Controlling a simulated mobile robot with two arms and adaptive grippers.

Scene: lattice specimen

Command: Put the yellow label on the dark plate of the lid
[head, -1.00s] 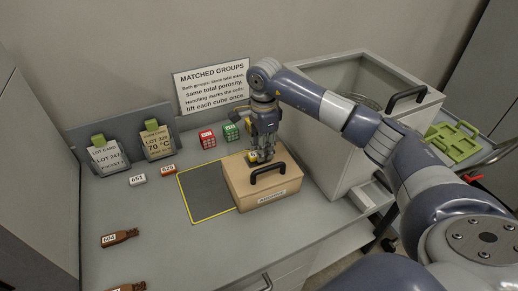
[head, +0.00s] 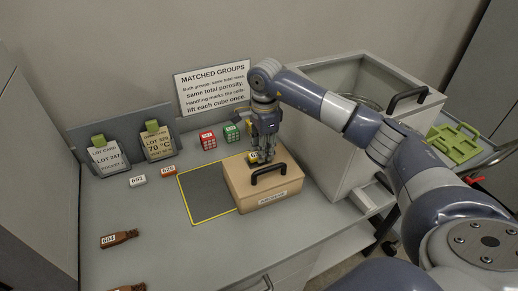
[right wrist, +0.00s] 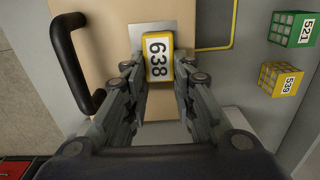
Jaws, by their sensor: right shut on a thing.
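The yellow label (right wrist: 160,45), marked 638, is between the fingertips of my right gripper (right wrist: 159,70) in the right wrist view. In the head view the label (head: 252,156) is partly hidden by the fingers. My right gripper (head: 264,156) points down and is shut on the label over the lid. The tan lid (head: 288,168) tops a box and carries a black handle (head: 268,171) beside the gripper. My left gripper is out of view.
A yellow-bordered grey mat (head: 203,198) lies left of the box. A red cube (head: 208,140) and a green cube (head: 232,132) stand behind it. A grey bin (head: 345,150) stands at right.

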